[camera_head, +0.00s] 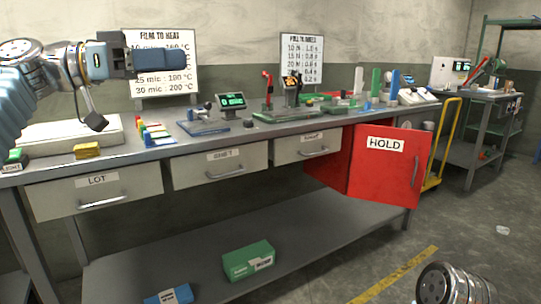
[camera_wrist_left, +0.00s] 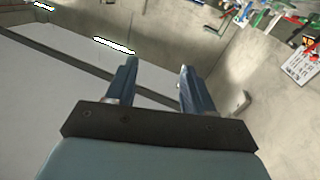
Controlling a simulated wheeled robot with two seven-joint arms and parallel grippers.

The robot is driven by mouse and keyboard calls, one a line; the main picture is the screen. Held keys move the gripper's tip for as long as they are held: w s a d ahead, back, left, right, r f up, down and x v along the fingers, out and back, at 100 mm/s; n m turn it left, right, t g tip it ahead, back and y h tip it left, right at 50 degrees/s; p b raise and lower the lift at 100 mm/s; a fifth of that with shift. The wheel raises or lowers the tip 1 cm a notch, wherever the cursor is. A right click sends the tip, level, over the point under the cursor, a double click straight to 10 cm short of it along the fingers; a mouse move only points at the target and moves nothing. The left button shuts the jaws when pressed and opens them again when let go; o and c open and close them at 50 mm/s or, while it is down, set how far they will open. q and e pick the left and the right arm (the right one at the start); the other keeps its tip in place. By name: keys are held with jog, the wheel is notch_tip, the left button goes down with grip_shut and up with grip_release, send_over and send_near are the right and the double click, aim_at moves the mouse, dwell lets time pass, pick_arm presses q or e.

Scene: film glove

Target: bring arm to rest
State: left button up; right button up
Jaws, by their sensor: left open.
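My left arm comes in from the left in the head view, raised above the workbench (camera_head: 240,265) at its left end. Its gripper (camera_head: 183,57) points right, in front of the "Film to heat" board (camera_head: 180,92). In the left wrist view the two fingers of the left gripper (camera_wrist_left: 156,85) stand apart with nothing between them. At the bottom right of the head view a round metal part of my own right arm shows; the right gripper is not visible.
The red "HOLD" door (camera_head: 385,182) stands open at the bench's right. Drawers (camera_head: 92,193) line its front. Small devices stand on top, including a green-screened meter (camera_head: 231,101). A green box (camera_head: 248,262) lies on the lower shelf. A yellow cart handle (camera_head: 447,130) stands right.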

pick_arm(q)
jog(key=w+d+f+n+t+y, duration=0.15)
jog(key=w+f+n, duration=0.25)
jog(key=w+f, duration=0.45)
jog(key=w+d+f+n+t+y, duration=0.1)
jog(key=w+f+n+y, duration=0.4)
jog(key=f, duration=0.7)
jog(key=w+d+f+n+g+y, duration=0.1)
jog(key=w+f+n, duration=0.1)
jog(key=f, duration=1.2)
jog(key=w+d+f+n+g+y, duration=0.1)
jog(key=f+n, duration=0.1)
jog(key=f, duration=1.2)
jog(key=s+f+n+g+y, duration=0.1)
jog(key=s+f+y, duration=0.1)
jog(key=s+f, duration=0.8)
jog(key=s+f+n+g+y, duration=0.15)
jog(key=s+f, duration=0.25)
jog(key=f, duration=1.2)
jog(key=s+f+g, duration=0.1)
jog(key=s+f, duration=0.3)
jog(key=s, duration=0.6)
jog(key=s+f+g+y, duration=0.1)
jog(key=s+f, duration=0.4)
jog(key=s, duration=0.6)
jog(key=shift+d+f, duration=0.15)
jog(key=shift+d, duration=0.1)
